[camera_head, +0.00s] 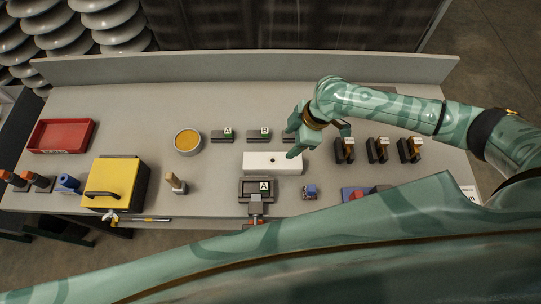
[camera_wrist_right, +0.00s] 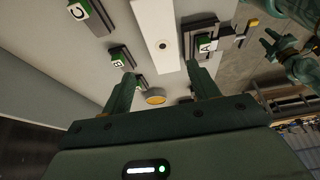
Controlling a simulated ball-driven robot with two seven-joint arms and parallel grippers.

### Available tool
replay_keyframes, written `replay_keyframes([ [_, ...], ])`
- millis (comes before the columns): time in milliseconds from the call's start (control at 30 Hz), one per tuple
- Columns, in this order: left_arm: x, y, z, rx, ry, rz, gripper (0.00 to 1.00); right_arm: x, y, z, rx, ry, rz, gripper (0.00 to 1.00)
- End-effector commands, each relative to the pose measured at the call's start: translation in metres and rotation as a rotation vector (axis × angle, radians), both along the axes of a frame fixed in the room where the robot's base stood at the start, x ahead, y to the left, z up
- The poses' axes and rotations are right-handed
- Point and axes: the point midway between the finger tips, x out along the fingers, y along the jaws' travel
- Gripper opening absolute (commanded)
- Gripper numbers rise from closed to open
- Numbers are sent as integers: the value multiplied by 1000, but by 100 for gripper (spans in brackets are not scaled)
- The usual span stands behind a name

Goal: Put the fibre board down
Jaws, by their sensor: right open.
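No piece can be told for certain as the fibre board. A white oblong block (camera_head: 262,162) with a dark round hole lies near the middle of the table; it also shows in the right wrist view (camera_wrist_right: 153,22). My right gripper (camera_head: 294,142) is over the table at the block's right end, its jaws apart. In the right wrist view my right gripper (camera_wrist_right: 162,80) has nothing visible between its fingers except the background. A dark fixture (camera_head: 246,194) holding a plate marked A stands in front of the block. A green hand, apparently my left gripper (camera_wrist_right: 282,50), shows small at the right wrist view's upper right.
Dark holders marked A (camera_head: 222,138) and B (camera_head: 258,138) stand behind the block. A round yellow dish (camera_head: 187,141), red tray (camera_head: 45,136) and yellow box (camera_head: 116,181) are left. Several dark upright blocks (camera_head: 377,152) stand right. A raised rim (camera_head: 220,68) runs along the back.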

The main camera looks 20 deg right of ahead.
Motion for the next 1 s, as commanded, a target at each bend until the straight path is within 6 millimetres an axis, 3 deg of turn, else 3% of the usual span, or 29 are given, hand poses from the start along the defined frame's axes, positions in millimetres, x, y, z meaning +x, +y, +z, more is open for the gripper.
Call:
replay_keyframes([
  [100, -12, 0, -11, 1, 19, -1, 36, 2, 13, -33, 2, 5, 0, 60],
  [300, -19, 1, -23, 2, 32, -2, 36, 7, 28, -72, 0, 1, 2, 60],
  [533, -10, 0, -27, 1, 18, -2, 36, 8, 35, -89, -1, 1, 1, 60],
  [800, -10, 0, -40, 0, 19, -2, 36, 11, 49, -129, -1, 1, 1, 60],
  [1000, -10, 0, -40, 0, 19, -1, 36, 12, 51, -132, 0, -2, 1, 60],
])
